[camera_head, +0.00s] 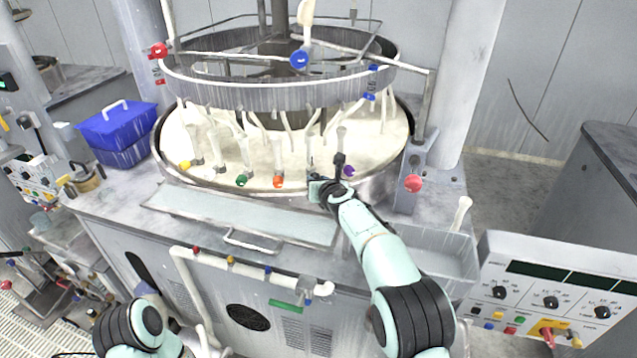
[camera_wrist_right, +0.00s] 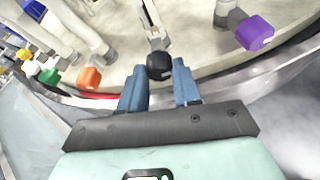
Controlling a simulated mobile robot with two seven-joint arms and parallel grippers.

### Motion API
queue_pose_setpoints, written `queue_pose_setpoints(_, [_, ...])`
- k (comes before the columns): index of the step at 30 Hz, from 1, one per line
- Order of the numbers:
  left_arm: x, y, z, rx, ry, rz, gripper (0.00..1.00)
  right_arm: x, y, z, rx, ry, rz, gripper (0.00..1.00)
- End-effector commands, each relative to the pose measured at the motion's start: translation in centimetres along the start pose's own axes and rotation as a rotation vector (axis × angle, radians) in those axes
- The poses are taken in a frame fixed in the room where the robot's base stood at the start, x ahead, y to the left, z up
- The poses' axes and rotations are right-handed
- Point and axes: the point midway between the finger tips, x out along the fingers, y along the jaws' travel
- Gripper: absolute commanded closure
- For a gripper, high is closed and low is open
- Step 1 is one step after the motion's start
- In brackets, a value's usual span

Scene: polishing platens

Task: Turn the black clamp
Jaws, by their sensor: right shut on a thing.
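The black clamp (camera_wrist_right: 159,66) sits at the rim of the round polishing platen (camera_head: 400,122), between an orange clamp and a purple clamp. My right gripper (camera_wrist_right: 160,88) reaches over the platen's front edge, with a blue finger on each side of the black clamp, and is shut on it. In the head view my right gripper (camera_head: 325,186) hides most of the black clamp. My left arm shows only at the lower left of the head view, and its gripper is not visible there.
The orange clamp (camera_wrist_right: 89,78) and purple clamp (camera_wrist_right: 254,33) stand on either side, close to my fingers. A raised metal ring (camera_head: 270,92) with hanging tubes is above the platen. A blue bin (camera_head: 118,130) stands left, a grey tray (camera_head: 440,250) right, and a control panel (camera_head: 560,285) far right.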

Motion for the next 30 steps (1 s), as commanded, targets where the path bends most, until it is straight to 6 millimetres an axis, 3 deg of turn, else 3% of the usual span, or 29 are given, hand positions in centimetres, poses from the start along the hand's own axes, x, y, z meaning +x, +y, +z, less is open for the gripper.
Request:
queue_pose_setpoints(15, [-0.01, 0.01, -0.02, 0.0, 0.0, 0.0, 1.0, 0.01, 0.38, 0.06, -0.319, -0.002, -0.131, 0.99])
queue_pose_setpoints(30, [-0.01, 0.01, -0.02, 0.0, 0.0, 0.0, 1.0, 0.0, 0.33, 0.1, -0.39, -0.003, -0.162, 0.99])
